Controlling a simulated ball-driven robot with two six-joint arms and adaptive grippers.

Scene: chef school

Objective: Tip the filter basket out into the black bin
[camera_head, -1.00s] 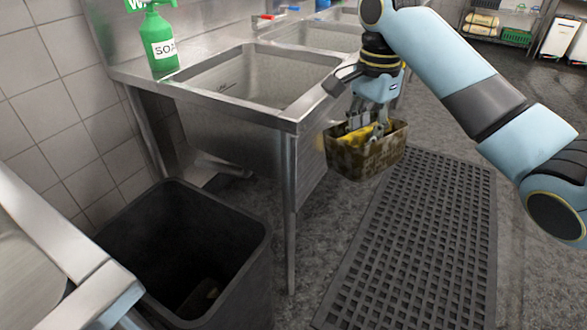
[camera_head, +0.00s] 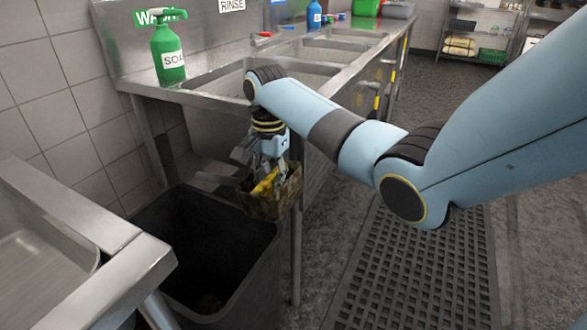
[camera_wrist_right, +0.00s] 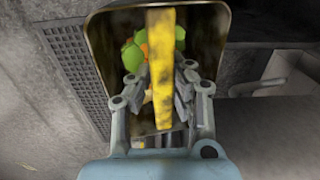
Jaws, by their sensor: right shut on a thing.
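The filter basket (camera_head: 285,196) is a dirty brown box with a yellow bar handle (camera_wrist_right: 163,70) across its open top. My right gripper (camera_head: 264,178) is shut on that handle and holds the basket in the air, fairly upright. In the right wrist view, the fingers (camera_wrist_right: 160,95) close around the yellow bar, and green and orange scraps (camera_wrist_right: 133,55) lie inside the basket. The black bin (camera_head: 262,262) stands open on the floor. The basket hangs near the bin's back right rim, overlapping it in the head view. My left gripper is out of view.
The steel sink counter (camera_head: 225,101) with a green soap bottle (camera_head: 167,52) is behind the bin; its front leg (camera_head: 296,262) stands close to the basket. Another steel counter (camera_head: 110,228) borders the bin at left. A black floor mat (camera_head: 420,265) lies at right.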

